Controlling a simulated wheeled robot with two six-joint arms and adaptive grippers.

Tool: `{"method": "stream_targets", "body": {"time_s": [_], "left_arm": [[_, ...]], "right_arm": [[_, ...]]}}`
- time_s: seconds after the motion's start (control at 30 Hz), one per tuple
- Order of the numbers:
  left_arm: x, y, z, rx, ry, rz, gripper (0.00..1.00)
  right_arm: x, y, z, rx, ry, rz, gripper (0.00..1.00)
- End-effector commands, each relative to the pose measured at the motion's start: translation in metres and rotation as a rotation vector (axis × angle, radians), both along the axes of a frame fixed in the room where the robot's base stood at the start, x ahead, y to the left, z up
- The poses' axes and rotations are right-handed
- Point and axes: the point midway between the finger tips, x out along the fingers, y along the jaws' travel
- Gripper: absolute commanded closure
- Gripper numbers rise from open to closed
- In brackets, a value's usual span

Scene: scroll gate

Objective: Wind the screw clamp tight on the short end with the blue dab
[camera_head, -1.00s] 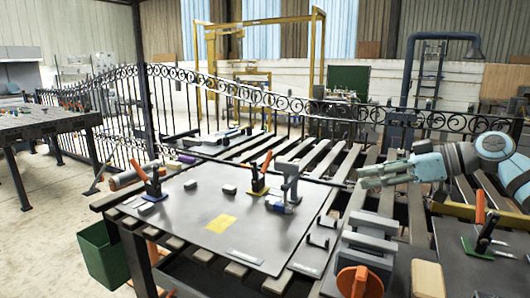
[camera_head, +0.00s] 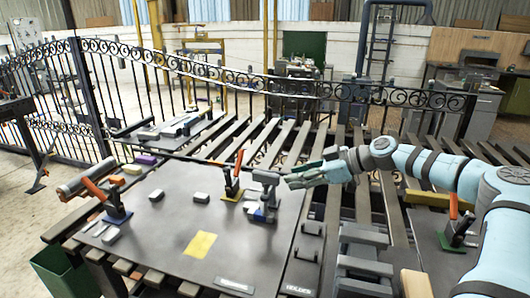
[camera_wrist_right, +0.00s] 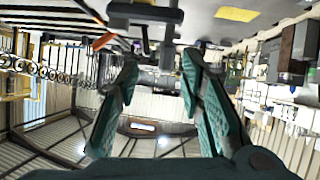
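A grey upright screw clamp (camera_head: 266,178) stands near the right edge of the dark work plate (camera_head: 170,240). Blue shows low on it; I cannot tell whether this is the blue dab on the short end. My right gripper (camera_head: 290,181) is just right of the clamp's top, with a small gap or overlap that I cannot judge. In the right wrist view my right gripper (camera_wrist_right: 160,100) has its two teal fingers apart with nothing between them. The clamp also shows at the top of that view (camera_wrist_right: 145,14), beyond the fingers. My left gripper is not in view.
An orange-handled toggle clamp on a yellow base (camera_head: 232,186) stands just left of the screw clamp. Another on a blue base (camera_head: 115,212) is at the plate's left. Small grey blocks (camera_head: 201,197) and a yellow patch (camera_head: 200,244) lie on the plate. A scrollwork gate (camera_head: 330,92) stands behind.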

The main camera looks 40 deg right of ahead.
Motion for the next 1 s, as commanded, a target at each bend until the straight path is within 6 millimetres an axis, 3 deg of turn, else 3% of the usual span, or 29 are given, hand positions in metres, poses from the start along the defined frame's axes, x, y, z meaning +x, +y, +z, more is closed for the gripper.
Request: {"method": "stream_targets", "body": {"time_s": [0.07,0.13,0.17,0.2,0.23,0.33,0.43,0.73,0.97,1.0], "left_arm": [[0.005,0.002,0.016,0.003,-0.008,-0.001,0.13],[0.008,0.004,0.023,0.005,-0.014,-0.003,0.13],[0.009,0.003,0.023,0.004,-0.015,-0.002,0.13],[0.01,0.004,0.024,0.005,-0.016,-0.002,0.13],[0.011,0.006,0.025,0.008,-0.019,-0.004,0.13],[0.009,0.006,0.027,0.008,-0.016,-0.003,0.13],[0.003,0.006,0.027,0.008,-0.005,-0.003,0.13],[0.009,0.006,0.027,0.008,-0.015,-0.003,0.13],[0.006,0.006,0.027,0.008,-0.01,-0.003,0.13],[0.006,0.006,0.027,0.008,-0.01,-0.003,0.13]], "right_arm": [[0.001,-0.001,-0.002,-0.113,-0.028,0.022,0.65],[0.012,0.0,0.024,-0.23,-0.119,0.031,0.65],[0.02,0.004,0.018,0.01,-0.098,-0.016,0.65],[0.042,0.027,0.005,0.155,-0.038,-0.024,0.65],[0.051,0.039,0.004,0.182,-0.042,-0.015,0.65],[0.068,0.047,-0.008,0.18,-0.018,-0.018,0.65],[0.075,0.051,-0.013,0.178,-0.018,-0.021,0.65],[0.076,0.05,-0.016,0.17,-0.018,-0.024,0.65],[0.077,0.051,-0.016,0.17,-0.02,-0.022,1.0],[0.077,0.051,-0.016,0.17,-0.02,-0.022,1.0]]}}
